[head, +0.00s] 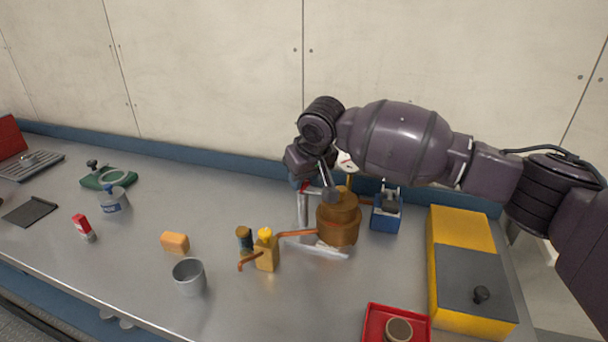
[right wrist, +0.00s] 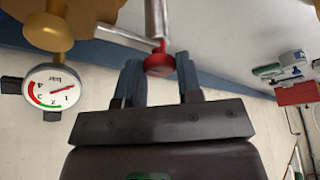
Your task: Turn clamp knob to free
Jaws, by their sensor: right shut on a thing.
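A red clamp knob (right wrist: 159,64) sits at the end of a silver rod in the right wrist view, between the two fingers of my right gripper (right wrist: 160,78). The gripper is shut on it. In the head view my right gripper (head: 304,178) reaches down behind the brown pump body (head: 338,220), at the top of a silver clamp post (head: 302,208). Only a sliver of the red knob shows there. A round pressure gauge (right wrist: 53,88) stands beside the gripper, apart from it. My left gripper is not in view.
A blue box (head: 385,218) stands right of the pump, and a yellow case (head: 460,232) with a grey lid farther right. A red tray (head: 375,322) is in front. The wall is close behind.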

